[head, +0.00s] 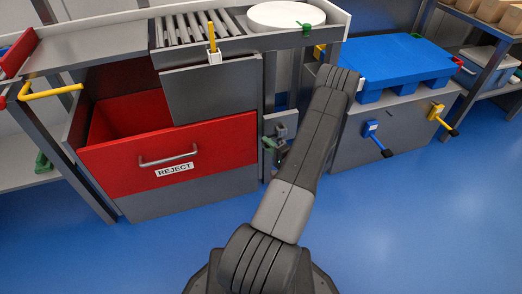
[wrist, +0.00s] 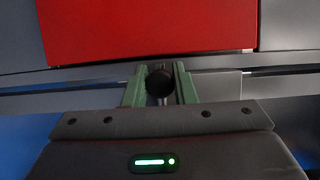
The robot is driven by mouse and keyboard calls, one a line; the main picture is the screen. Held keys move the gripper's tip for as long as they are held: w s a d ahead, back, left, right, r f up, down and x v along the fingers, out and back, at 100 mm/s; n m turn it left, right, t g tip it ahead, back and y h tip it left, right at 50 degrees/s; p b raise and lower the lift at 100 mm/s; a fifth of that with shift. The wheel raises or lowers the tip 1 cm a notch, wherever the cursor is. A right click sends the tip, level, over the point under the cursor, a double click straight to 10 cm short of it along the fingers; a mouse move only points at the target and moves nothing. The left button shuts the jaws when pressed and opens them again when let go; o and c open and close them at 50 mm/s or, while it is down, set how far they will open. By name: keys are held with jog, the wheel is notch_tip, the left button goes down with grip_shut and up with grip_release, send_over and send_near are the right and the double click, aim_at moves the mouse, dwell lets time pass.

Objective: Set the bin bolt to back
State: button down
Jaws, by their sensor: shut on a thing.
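The red reject bin (head: 175,140) stands pulled partly out of its grey cabinet, with a curved handle and a REJECT label. My gripper (head: 276,147) is at the grey post right of the bin, largely hidden behind my arm; its green fingers show. In the wrist view my gripper (wrist: 159,88) is shut on a round black knob (wrist: 158,82), which appears to be the bin bolt's. The bolt's bar and its position along its travel cannot be made out. The bin's red front (wrist: 150,28) shows beyond the fingers.
A roller track (head: 190,28) and a white round plate (head: 286,16) lie above the bin. A blue pallet (head: 395,62) sits on the grey cabinet to the right, with a blue lever (head: 376,138) and a yellow lever (head: 437,115) on its front. The blue floor ahead is clear.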

jog(key=shift+w+d+b, duration=0.15)
jog(key=shift+w+d, duration=0.05)
jog(key=shift+d, duration=0.3)
jog(key=shift+w+d+b, duration=0.15)
jog(key=shift+d, duration=0.3)
jog(key=c, duration=1.2)
grip_release()
jog(key=shift+d, duration=0.15)
jog(key=shift+c, duration=0.2)
jog(key=p+v, duration=0.2)
jog(key=v, duration=1.1)
jog(key=shift+s+d+p, duration=0.2)
jog(key=shift+s+p, duration=0.1)
jog(key=shift+s, duration=0.05)
